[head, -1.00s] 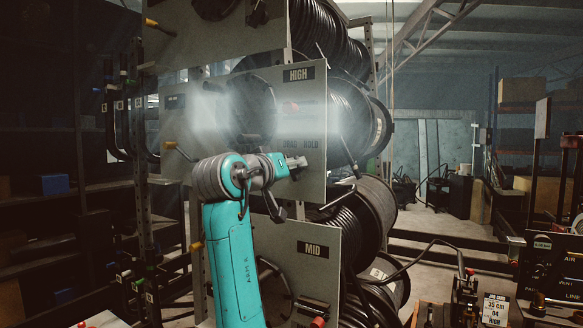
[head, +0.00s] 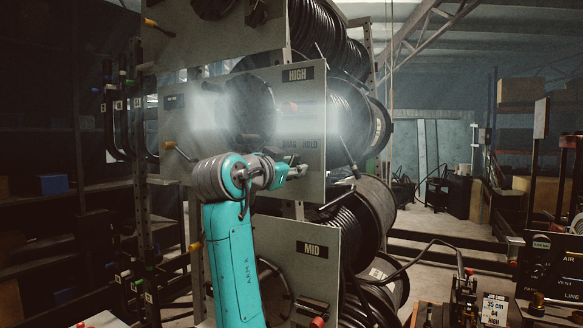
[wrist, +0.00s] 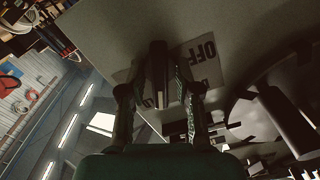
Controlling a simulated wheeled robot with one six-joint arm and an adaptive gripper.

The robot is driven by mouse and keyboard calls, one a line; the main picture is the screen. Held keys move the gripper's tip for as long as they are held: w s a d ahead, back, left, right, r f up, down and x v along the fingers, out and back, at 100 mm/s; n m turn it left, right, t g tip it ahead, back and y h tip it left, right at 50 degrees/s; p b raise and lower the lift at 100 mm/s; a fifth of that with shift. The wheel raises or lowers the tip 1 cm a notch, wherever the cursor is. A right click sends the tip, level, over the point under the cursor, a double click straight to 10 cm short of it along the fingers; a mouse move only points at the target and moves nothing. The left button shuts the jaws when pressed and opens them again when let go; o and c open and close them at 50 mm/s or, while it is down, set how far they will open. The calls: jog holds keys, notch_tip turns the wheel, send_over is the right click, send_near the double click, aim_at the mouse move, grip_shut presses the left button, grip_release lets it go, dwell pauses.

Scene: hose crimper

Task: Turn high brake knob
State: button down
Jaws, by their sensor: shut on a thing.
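The high panel (head: 240,110) is a grey plate with a black HIGH label (head: 298,73) near its top edge. My gripper (head: 298,168) is at the lower part of this panel, below the label reading DRAG and HOLD. In the wrist view the brake knob (wrist: 158,62), a dark upright bar, stands between the two fingers of my gripper (wrist: 160,88), which are shut on it. A pale plate reading OFF (wrist: 205,55) lies just right of the knob. In the head view my gripper hides the knob.
Hose reels (head: 350,120) stand behind the panel's right side. The MID panel (head: 330,270) is below, with a red-tipped part (head: 318,322). A dark rod (head: 345,155) sticks out right of my gripper. A yellow-handled lever (head: 178,150) is at the left.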

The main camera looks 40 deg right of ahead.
jog(key=shift+m, duration=0.5)
jog(key=c, duration=1.1)
grip_release()
jog(key=shift+c, duration=0.2)
jog(key=v, duration=1.2)
jog(key=shift+f, duration=0.1)
